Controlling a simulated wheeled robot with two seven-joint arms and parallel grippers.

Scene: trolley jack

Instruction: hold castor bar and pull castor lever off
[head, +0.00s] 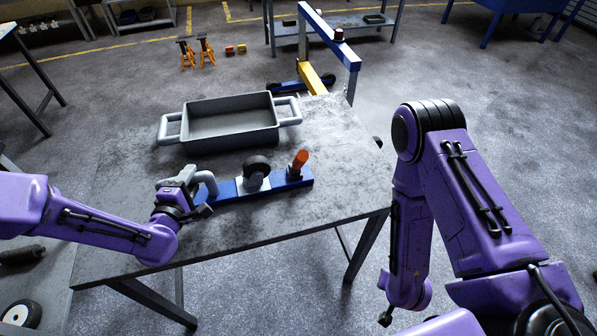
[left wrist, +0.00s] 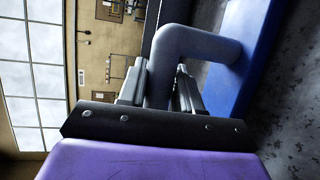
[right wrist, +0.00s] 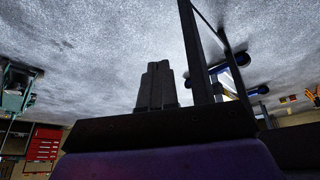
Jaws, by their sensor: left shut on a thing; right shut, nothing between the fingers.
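The castor bar (head: 225,190) is a blue bar lying on the metal table, with a grey bent handle (head: 208,180) at its left end. A dark castor wheel (head: 257,167) on a light mount sits near its middle. The castor lever (head: 299,160), with an orange grip, stands up at its right end. My left gripper (head: 193,187) is shut on the grey handle; the left wrist view shows the handle (left wrist: 200,43) between the fingers. My right gripper (head: 386,318) hangs low, right of the table, away from the lever. Its fingers (right wrist: 158,85) are together and empty.
A grey tray (head: 232,127) with two handles stands behind the bar on the table (head: 340,180). The table top right of the lever is clear. A blue and yellow hoist (head: 315,75) stands beyond the table. Orange stands (head: 187,55) are on the far floor.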

